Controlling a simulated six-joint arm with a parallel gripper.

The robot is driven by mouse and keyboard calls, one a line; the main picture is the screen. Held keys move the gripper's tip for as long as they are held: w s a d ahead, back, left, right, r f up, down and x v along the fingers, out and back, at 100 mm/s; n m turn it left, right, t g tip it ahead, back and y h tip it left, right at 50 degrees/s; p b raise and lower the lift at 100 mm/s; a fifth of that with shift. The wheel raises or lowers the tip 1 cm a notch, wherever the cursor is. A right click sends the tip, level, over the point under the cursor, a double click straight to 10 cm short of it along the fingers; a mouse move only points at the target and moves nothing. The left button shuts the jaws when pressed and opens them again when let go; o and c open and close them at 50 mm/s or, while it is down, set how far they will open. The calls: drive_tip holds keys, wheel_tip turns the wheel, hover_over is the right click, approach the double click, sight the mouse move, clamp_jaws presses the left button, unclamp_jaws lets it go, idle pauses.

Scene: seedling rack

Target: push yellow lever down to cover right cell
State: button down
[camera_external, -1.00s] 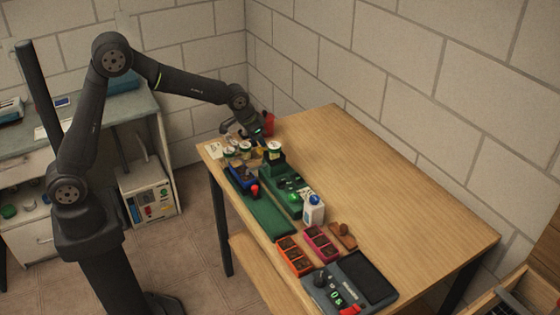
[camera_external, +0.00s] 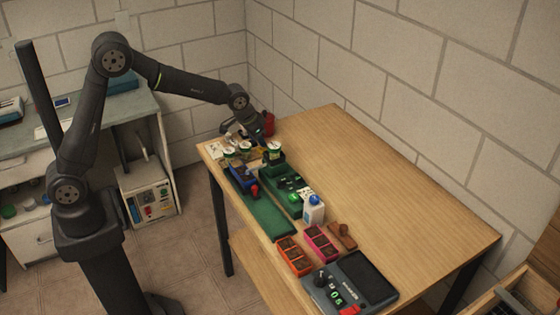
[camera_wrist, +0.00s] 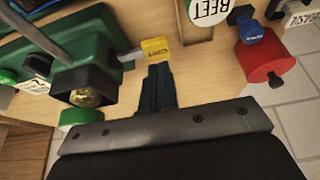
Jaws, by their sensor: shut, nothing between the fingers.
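A small yellow tab with dark lettering, which looks like the yellow lever (camera_wrist: 155,48), shows in the wrist view beside a green housing (camera_wrist: 95,35). My gripper (camera_wrist: 158,70) is shut and empty, its fingertips just below the yellow tab in the picture. I cannot tell whether they touch it. A dark square cup (camera_wrist: 88,88) with speckled contents opens on the housing's side, left of my fingers. I cannot tell which cell it is. In the external view my gripper (camera_external: 262,138) is at the far end of the green device (camera_external: 288,184); the yellow lever is not discernible there.
A red pot (camera_wrist: 265,62) and a BEET-labelled white lid (camera_wrist: 205,10) are right of my fingers. A blue tray (camera_external: 242,177), white bottle (camera_external: 313,211), orange tray (camera_external: 294,256) and magenta tray (camera_external: 321,244) stand along the table. Its right side is clear.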

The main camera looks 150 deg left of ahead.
drive_tip(key=shift+f, duration=0.2)
drive_tip(key=shift+f, duration=1.4)
drive_tip(key=shift+r, duration=3.85)
wheel_tip(320, 180, up, 8)
hover_over(262, 149)
drive_tip(key=shift+w+d, duration=0.15)
drive_tip(key=shift+d, duration=0.2)
